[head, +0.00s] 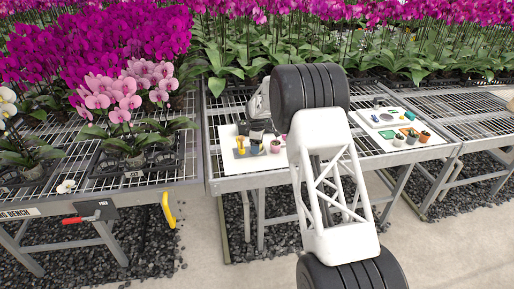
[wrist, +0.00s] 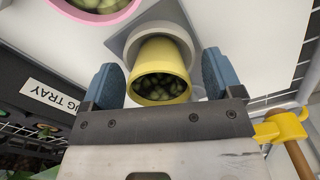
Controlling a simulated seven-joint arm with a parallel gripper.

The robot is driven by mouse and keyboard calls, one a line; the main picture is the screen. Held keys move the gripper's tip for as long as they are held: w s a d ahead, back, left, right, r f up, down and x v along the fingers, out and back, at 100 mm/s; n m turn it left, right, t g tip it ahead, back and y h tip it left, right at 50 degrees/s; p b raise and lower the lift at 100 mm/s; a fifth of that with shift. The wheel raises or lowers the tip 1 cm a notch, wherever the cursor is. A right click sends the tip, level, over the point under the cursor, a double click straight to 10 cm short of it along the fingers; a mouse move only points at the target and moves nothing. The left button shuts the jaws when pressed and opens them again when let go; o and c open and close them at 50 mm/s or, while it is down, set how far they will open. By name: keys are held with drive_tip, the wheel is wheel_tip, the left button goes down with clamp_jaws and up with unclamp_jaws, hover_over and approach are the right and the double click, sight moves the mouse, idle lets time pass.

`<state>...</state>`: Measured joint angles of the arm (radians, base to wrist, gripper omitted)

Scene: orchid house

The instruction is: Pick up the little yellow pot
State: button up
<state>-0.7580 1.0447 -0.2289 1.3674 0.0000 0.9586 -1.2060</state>
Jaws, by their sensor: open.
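The little yellow pot (wrist: 160,53) is in the middle of the wrist view, filled with greenish pebble-like pieces. It stands at a grey square holder (wrist: 133,42) with a round collar; how deep it sits cannot be told. My gripper (wrist: 159,66) is open, with one blue finger on either side of the pot and a visible gap on each side.
A pink pot (wrist: 95,8) stands close by at the upper left of the wrist view. A black labelled tray (wrist: 35,100) lies left, and a yellow-headed tool (wrist: 283,127) right. The white board (head: 228,158) rests on a mesh bench; orchids (head: 118,95) stand left.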

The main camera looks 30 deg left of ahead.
idle(0.4)
drive_tip(key=c, duration=1.1)
drive_tip(key=shift+r, duration=0.1)
drive_tip(key=shift+r, duration=1.75)
drive_tip(key=s+d, duration=0.3)
drive_tip(key=s, duration=0.1)
drive_tip(key=s+d+r, duration=0.1)
drive_tip(key=s+d, duration=0.2)
drive_tip(key=d, duration=0.1)
drive_tip(key=s+d, duration=0.3)
drive_tip(key=s, duration=0.1)
drive_tip(key=shift+s+d+r, duration=0.15)
drive_tip(key=shift+s+d, duration=0.2)
drive_tip(key=shift+d, duration=0.05)
